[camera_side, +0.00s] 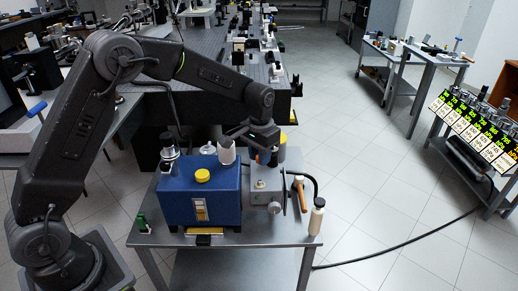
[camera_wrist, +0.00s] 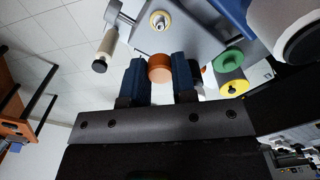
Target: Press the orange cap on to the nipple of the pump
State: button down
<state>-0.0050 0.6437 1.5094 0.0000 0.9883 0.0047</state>
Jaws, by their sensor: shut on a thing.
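The orange cap (camera_wrist: 160,68) sits between the two dark blue fingers of my gripper (camera_wrist: 160,80) in the wrist view, and the fingers are shut on it. A yellow-ringed port with a metal centre (camera_wrist: 160,21), which looks like the nipple, is on the grey block beyond the cap. The cap and port appear apart. In the side view my gripper (camera_side: 266,157) is above the grey end block (camera_side: 262,190) of the blue pump (camera_side: 203,188). I cannot make out the held cap clearly there.
The pump stands on a grey cart (camera_side: 235,237). A yellow cap (camera_side: 203,175) is on its top. A cream bottle-shaped part (camera_side: 317,217) and an orange-handled tool (camera_side: 299,192) are at its right. Green (camera_wrist: 228,60) and yellow (camera_wrist: 235,87) ringed parts lie right of my fingers.

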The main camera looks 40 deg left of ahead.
send_over(260, 186)
jog(key=shift+a+f, duration=0.1)
jog(key=shift+f, duration=2.7)
jog(key=shift+f, duration=1.1)
jog(key=shift+f, duration=0.25)
jog(key=c, duration=0.8)
grip_release()
jog(key=shift+c, duration=0.2)
notch_tip(260, 186, up, 18)
jog(key=shift+f, duration=0.1)
